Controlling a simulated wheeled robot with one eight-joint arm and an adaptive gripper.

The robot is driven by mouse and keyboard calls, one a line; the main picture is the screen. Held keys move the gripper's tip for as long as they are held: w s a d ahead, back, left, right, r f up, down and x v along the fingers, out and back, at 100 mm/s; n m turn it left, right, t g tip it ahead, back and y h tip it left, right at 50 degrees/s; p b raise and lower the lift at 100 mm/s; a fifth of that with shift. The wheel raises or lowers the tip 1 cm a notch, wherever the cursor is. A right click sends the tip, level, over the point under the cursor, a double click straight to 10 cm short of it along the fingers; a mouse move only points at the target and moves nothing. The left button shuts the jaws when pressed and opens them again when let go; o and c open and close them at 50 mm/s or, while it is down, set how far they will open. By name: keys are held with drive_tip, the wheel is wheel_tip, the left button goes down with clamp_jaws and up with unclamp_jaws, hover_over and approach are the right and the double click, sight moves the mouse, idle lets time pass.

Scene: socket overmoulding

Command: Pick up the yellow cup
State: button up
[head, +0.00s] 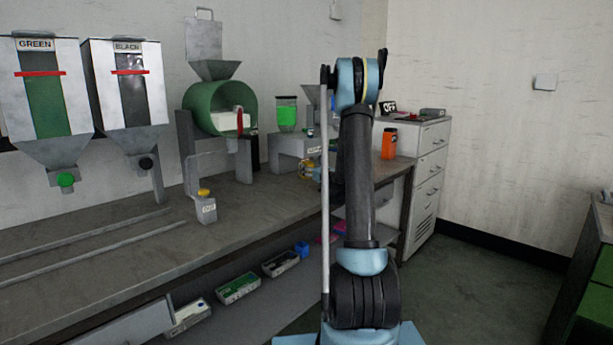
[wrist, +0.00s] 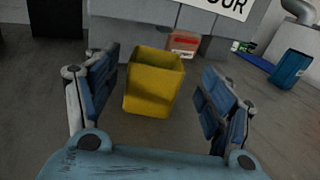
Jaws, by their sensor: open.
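The yellow cup (wrist: 153,88) stands upright on the grey bench top in the wrist view. It is a square, open-topped cup that tapers downward. My gripper (wrist: 160,80) is open, with one blue finger to the left of the cup and one to the right. A gap shows on each side, wider on the right, and the jaws are empty. My gripper is hidden behind the arm there.
In the wrist view a brown-red box (wrist: 184,43) stands just behind the cup, before a grey block with a lettered sign (wrist: 222,5). A blue container (wrist: 291,69) stands at the right. In the head view an orange container (head: 389,143) stands on the bench near the drawers.

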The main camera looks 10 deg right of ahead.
drive_tip(key=x, duration=0.5)
drive_tip(key=shift+s+a+f, duration=0.1)
drive_tip(key=shift+a, duration=0.1)
drive_tip(key=c, duration=1.2)
drive_tip(key=shift+c, duration=0.2)
